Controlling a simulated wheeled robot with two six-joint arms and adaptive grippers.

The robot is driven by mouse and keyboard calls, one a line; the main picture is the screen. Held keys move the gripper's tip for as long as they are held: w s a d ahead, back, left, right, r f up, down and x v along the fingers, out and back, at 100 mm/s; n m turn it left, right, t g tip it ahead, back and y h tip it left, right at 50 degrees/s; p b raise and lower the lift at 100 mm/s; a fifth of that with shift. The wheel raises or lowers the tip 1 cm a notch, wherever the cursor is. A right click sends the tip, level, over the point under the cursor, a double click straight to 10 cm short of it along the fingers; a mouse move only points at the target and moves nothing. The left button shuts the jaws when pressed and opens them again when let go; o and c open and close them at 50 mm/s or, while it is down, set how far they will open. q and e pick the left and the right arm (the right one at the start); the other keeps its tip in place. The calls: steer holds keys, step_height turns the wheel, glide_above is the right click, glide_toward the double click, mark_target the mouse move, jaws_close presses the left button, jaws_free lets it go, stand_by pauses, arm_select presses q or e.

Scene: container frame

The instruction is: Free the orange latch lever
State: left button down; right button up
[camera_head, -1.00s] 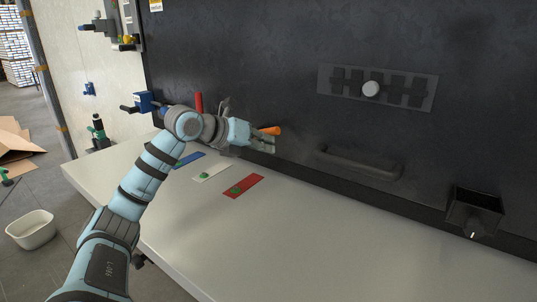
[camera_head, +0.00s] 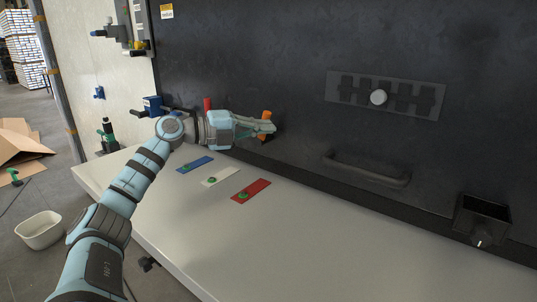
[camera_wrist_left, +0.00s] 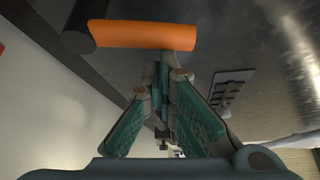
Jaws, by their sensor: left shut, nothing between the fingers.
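The orange latch lever (camera_head: 266,115) is on the dark panel, just behind and above my left gripper's fingertips (camera_head: 269,128) in the head view. It stands steeply, and the fingers hide part of it. In the left wrist view the orange lever (camera_wrist_left: 147,35) lies across the top, with a dark pivot end at its left. My left gripper (camera_wrist_left: 161,78) has its green-padded fingers drawn together at the tips, with nothing between them. The tips are just below the lever in that view; I cannot tell whether they touch it. My right gripper is not in view.
A red handle (camera_head: 207,104) stands left of the gripper. Blue, white and red (camera_head: 251,190) strips lie on the pale bench (camera_head: 330,245).

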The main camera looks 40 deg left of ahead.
arm_select(q)
steer(key=shift+a+r+n+t+h, duration=0.25)
steer(key=shift+a+n+t+h, duration=0.3)
steer(key=shift+n, duration=0.45)
steer(key=shift+a, duration=0.15)
